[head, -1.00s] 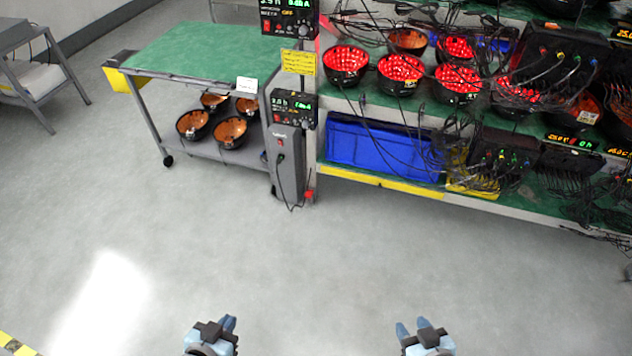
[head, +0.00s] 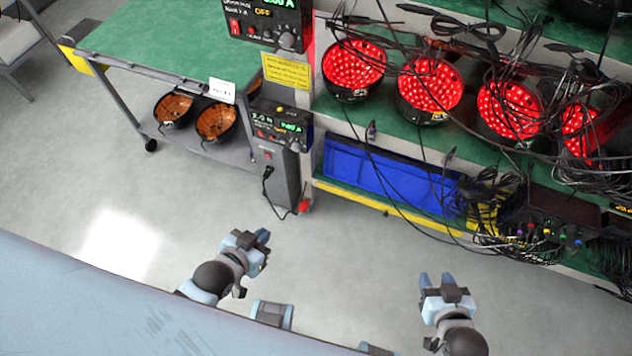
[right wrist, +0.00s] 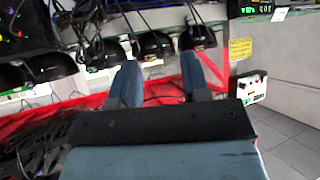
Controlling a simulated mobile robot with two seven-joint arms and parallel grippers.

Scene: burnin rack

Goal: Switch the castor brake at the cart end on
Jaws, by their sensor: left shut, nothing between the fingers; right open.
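A small red part (head: 304,206), which looks like the castor brake, sits low at the rack's left end, beside the foot of a grey power unit (head: 277,180). It is too small to tell its position. The cart (head: 150,40), with a green top and a dark castor (head: 151,145), stands to the left of it. My left gripper (head: 260,240) is shut and empty over the floor, below and left of the red part in the head view. My right gripper (head: 437,281) is open and empty, further right; its spread fingers show in the right wrist view (right wrist: 160,78).
The rack holds red-lit bowls (head: 430,88) and many hanging black cables. A blue bin (head: 385,180) lies on its low shelf, behind a yellow edge strip (head: 370,203). A black cable loops near the power unit's foot. Floor before the rack is clear.

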